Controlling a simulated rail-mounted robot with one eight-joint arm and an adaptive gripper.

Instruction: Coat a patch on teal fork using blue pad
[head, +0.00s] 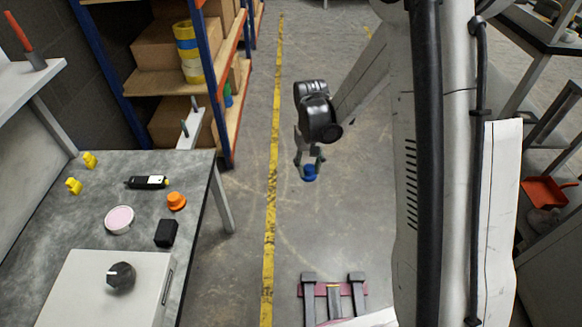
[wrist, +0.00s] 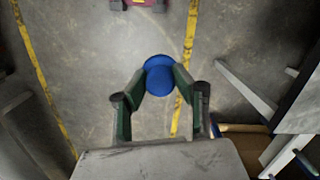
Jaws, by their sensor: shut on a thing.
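My gripper (head: 309,164) hangs in the air over the open floor, right of the yellow line in the head view. It is shut on the blue pad (head: 310,174), a small round blue piece at its fingertips. In the wrist view the blue pad (wrist: 160,72) sits between the two fingertips of my gripper (wrist: 161,82), with its round face outward, apart from any other surface. I cannot make out a teal fork in either view.
A grey table (head: 82,220) at left holds yellow pieces (head: 74,186), an orange piece (head: 176,201), a pink-topped round dish (head: 119,219), a black block (head: 166,233) and a pale box (head: 105,290). Shelving (head: 165,84) stands behind. A dark-red barred stand (head: 334,290) is low in front.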

